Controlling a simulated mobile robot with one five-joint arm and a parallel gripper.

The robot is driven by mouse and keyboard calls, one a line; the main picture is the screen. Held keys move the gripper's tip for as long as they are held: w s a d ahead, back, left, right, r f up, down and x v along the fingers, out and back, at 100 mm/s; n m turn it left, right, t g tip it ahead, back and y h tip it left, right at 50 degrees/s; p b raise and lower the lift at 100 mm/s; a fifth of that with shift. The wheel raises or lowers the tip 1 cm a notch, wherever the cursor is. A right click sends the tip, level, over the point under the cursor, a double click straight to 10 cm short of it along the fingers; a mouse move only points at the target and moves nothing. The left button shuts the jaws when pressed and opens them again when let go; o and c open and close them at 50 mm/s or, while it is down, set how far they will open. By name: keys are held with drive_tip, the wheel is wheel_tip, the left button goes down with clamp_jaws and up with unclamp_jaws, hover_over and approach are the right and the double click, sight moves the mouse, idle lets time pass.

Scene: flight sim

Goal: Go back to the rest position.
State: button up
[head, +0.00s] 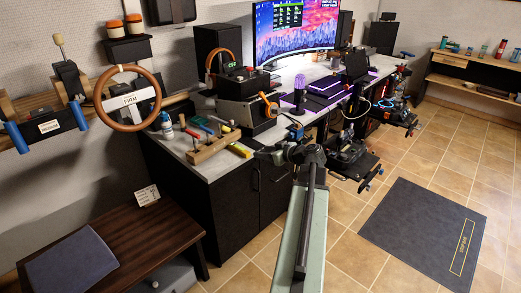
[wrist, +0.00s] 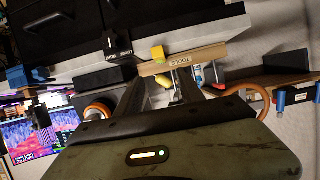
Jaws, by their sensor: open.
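My gripper (head: 282,153) is at the far end of my arm in the head view, in front of the desk edge and right of the wooden tool rack (head: 213,146). It looks small and dark there. In the wrist view, two dark fingers of my gripper (wrist: 163,82) stand apart with nothing held between them. The wooden rack (wrist: 183,60) shows beyond the fingertips, with a yellow block (wrist: 158,53) by it. I cannot tell the exact gap between the fingers and the rack.
The desk (head: 180,160) holds a monitor (head: 295,28), a purple microphone (head: 299,92) and a black box (head: 245,105). A steering wheel (head: 127,122) hangs on the left wall. A low brown table (head: 150,235) stands front left. The tiled floor and dark mat (head: 415,230) at right are clear.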

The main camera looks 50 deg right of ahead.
idle(0.4)
